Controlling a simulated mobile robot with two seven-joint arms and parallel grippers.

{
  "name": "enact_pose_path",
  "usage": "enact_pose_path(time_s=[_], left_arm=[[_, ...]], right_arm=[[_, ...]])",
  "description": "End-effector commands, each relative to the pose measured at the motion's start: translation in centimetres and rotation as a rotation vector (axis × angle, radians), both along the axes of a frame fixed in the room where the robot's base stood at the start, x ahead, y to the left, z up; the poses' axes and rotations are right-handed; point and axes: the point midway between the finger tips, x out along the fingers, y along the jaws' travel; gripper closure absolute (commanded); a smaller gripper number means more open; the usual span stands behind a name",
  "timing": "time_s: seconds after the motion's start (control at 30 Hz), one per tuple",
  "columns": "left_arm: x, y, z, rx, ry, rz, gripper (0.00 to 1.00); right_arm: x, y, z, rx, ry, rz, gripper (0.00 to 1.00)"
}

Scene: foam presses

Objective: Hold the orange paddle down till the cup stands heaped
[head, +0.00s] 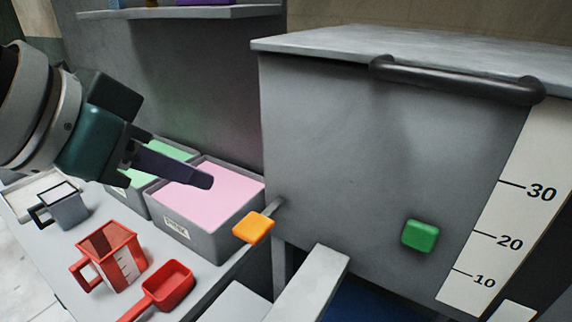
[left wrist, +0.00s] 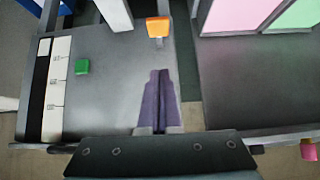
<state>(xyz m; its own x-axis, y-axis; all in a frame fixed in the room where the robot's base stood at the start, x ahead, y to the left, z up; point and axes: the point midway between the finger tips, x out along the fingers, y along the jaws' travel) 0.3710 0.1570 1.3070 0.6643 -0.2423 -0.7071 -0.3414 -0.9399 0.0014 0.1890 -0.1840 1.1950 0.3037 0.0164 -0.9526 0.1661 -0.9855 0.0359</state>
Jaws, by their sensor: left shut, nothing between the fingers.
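The orange paddle (head: 253,227) sticks out from the lower left corner of the grey press box (head: 380,160) on a short lever; it also shows in the left wrist view (left wrist: 157,27). My left gripper (head: 208,181) is shut and empty, up and left of the paddle in the head view, with a gap between them. In the left wrist view its fingertips (left wrist: 160,72) point toward the paddle, apart from it. A clear red measuring cup (head: 108,256) and a grey cup (head: 65,208) stand on the bench; I cannot tell which cup is meant. My right gripper is out of view.
A green button (head: 420,236) and a scale marked 10 to 30 (head: 500,240) are on the press front. A dark handle (head: 455,80) runs along its lid. Bins of pink (head: 222,195) and green (head: 165,150) material stand behind a red scoop (head: 168,287).

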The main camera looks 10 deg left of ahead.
Motion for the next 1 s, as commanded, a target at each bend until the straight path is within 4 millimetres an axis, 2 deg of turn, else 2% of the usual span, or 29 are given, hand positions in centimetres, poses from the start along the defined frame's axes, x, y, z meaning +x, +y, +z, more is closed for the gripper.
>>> enact_pose_path(time_s=[0.27, 0.73, 0.9, 1.0], left_arm=[[1.1, -0.4, -1.1, -0.002, 0.001, 0.002, 1.0], [6.8, -2.5, -7.2, 0.0, 0.0, 0.001, 1.0], [6.6, -2.4, -9.8, 0.002, 0.004, 0.001, 1.0], [6.6, -2.4, -10.6, 0.002, 0.001, 0.0, 1.0]], right_arm=[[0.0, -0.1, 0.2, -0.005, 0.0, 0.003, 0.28], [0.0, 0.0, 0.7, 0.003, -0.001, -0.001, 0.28], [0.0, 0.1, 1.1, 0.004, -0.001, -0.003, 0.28], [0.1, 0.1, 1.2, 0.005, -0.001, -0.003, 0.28]])
